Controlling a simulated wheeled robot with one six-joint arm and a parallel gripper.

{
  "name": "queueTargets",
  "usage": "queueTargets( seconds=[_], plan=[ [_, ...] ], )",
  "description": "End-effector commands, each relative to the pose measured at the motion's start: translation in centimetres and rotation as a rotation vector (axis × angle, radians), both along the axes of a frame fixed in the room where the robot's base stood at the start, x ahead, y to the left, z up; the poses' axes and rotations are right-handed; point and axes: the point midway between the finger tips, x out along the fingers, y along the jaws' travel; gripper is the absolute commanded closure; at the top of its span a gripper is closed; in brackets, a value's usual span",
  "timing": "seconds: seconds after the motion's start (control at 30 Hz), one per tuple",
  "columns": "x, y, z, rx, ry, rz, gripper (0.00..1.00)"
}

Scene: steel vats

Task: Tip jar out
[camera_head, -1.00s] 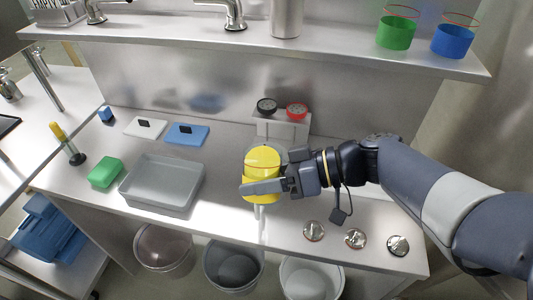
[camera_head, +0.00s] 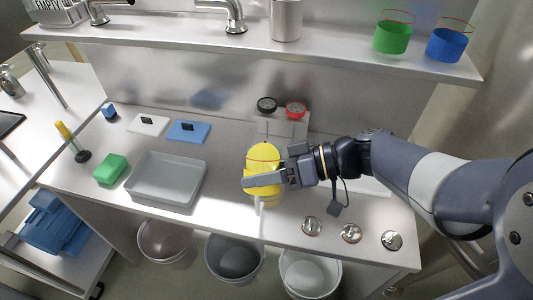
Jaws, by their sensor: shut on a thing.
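A yellow jar (camera_head: 263,157) with a thin red line around it is in the middle of the head view, over the front part of the steel bench (camera_head: 225,215). My gripper (camera_head: 268,180) is shut on the jar from the right, with one grey finger across its front. The jar looks close to upright; whether its base touches the bench is hidden. A grey tray (camera_head: 166,205) lies to the left of the jar. Three bins stand on the floor below the bench front: left (camera_head: 165,262), middle (camera_head: 236,280) and right (camera_head: 311,291).
Red (camera_head: 296,107) and black (camera_head: 267,104) round pieces sit on a steel block behind the jar. Round metal discs (camera_head: 351,233) lie front right. A green block (camera_head: 110,168) is at left. Green (camera_head: 392,38) and blue (camera_head: 446,45) jars stand on the shelf above.

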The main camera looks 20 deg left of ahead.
Motion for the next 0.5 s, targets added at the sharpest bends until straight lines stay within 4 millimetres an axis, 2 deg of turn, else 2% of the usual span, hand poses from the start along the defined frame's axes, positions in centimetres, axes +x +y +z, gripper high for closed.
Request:
queueTargets(
  seconds=[0.5],
  plan=[
    [0.12, 0.03, -0.06, -0.013, 0.052, 0.000, 0.80]
  ],
)
